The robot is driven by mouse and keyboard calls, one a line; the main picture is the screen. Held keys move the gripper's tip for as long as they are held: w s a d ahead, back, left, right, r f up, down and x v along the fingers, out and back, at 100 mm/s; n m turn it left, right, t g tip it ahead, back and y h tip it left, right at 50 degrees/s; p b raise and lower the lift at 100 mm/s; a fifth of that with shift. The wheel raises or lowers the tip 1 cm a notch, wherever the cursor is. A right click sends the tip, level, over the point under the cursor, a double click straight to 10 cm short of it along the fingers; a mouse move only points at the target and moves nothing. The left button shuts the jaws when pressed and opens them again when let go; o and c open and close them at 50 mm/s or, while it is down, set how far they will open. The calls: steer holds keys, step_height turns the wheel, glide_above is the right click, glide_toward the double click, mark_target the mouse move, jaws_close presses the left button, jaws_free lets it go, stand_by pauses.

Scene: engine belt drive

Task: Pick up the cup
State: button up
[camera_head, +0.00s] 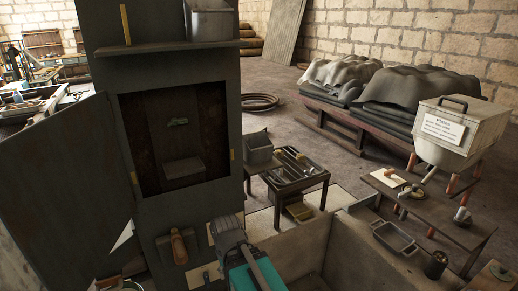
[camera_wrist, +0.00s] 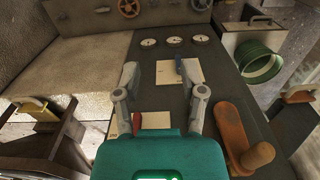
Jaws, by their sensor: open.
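A small dark, cup-like round container (camera_head: 436,264) stands near the low bench at the right of the head view; I cannot tell for certain that it is the cup. A green, round, open-mouthed vessel (camera_wrist: 262,62) shows at the upper right of the wrist view; whether it is a cup is unclear. My gripper (camera_wrist: 157,75) is open and empty, its two grey fingers spread over a dark panel with pale cards. Both cup-like things are apart from it. In the head view my teal arm part shows at the bottom centre; the fingertips cannot be made out there.
The dark panel (camera_wrist: 155,100) carries gauges (camera_wrist: 174,40) and an orange-brown lever (camera_wrist: 240,138) close to the right finger. In the head view a tall dark cabinet (camera_head: 95,25) stands left, with a tool table (camera_head: 265,195) behind. A grey tray (camera_head: 394,238) lies on the right bench.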

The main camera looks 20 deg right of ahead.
steer(key=shift+w, duration=0.2)
steer(key=shift+r, duration=0.1)
steer(key=w+d+r+n+t+p, duration=0.1)
steer(key=w+d+r+n+p, duration=0.5)
steer(key=r+p, duration=0.5)
steer(key=w+d+r+n+t+p, duration=0.1)
steer(key=w+d+r+n+p, duration=0.5)
steer(key=r+p, duration=0.6)
steer(key=w+d+r+n+t+p, duration=0.1)
steer(key=w+d+r+n+p, duration=0.5)
steer(key=w+d+r+p, duration=0.4)
step_height(320, 180, up, 2)
steer(key=shift+d+r+p, duration=0.1)
steer(key=shift+d+p, duration=0.65)
steer(key=shift+p, duration=0.05)
steer(key=shift+w, duration=0.1)
